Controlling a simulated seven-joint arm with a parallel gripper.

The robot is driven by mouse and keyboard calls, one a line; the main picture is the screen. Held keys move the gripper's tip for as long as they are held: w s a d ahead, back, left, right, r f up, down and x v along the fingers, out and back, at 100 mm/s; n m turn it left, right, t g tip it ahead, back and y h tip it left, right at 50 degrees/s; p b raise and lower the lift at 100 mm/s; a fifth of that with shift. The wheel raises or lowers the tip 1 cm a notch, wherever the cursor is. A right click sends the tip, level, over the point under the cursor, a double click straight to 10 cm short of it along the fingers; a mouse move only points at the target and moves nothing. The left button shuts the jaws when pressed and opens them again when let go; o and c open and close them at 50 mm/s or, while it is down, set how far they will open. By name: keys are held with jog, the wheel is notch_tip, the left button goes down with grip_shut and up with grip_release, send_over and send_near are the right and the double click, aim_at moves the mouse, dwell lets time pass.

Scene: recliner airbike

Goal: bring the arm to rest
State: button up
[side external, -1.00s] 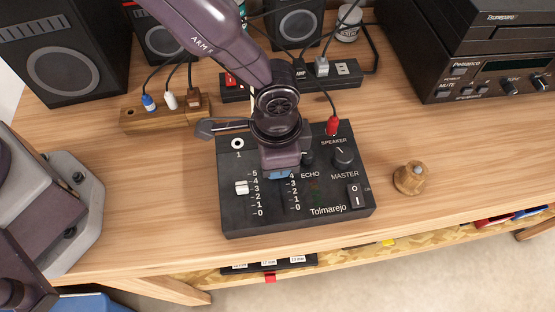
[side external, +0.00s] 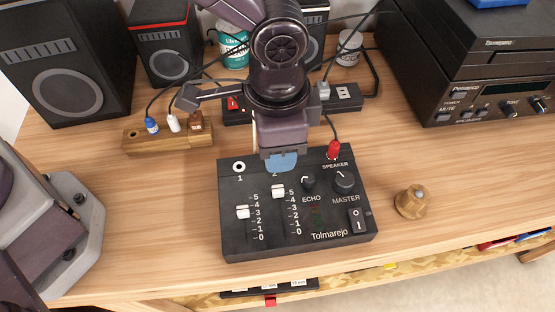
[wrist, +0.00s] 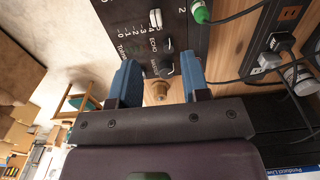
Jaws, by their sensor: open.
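My gripper (side external: 281,163) hangs over the back edge of the black Tolmarejo mixer (side external: 245,245) in the side view. It is open and empty; in the wrist view its two blue fingers (wrist: 158,85) stand apart with a gap between them. The left slider (side external: 243,212) sits between 3 and 4. The right slider (side external: 278,191) is at the top of its scale, clear of the fingers. A red plug (side external: 334,149) sits at the SPEAKER socket. A green plug (wrist: 200,13) shows near the 2 mark in the wrist view. My gripper hides socket 2 in the side view.
A wooden block (side external: 135,146) with blue, white and brown plugs stands left of my gripper. A power strip (side external: 349,97) and cables lie behind. A stereo stack (side external: 485,95) fills the right. A small wooden knob (side external: 412,203) stands right of the mixer, with bare tabletop around it.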

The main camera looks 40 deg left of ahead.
notch_tip(320, 180, up, 2)
dwell(0.5)
jog(key=s+a+r+n+t, duration=0.2)
jog(key=s+a+r+n, duration=0.1)
jog(key=a, duration=0.7)
jog(key=s+a+r+n+t, duration=0.1)
jog(key=s+a+r+n, duration=0.2)
jog(key=s+a+r, duration=0.2)
jog(key=s+a+r+n+t, duration=0.2)
jog(key=a+r, duration=0.7)
jog(key=a, duration=0.5)
jog(key=shift+s+a+n+t, duration=0.3)
jog(key=shift+s+a+n, duration=0.15)
jog(key=shift+s, duration=0.6)
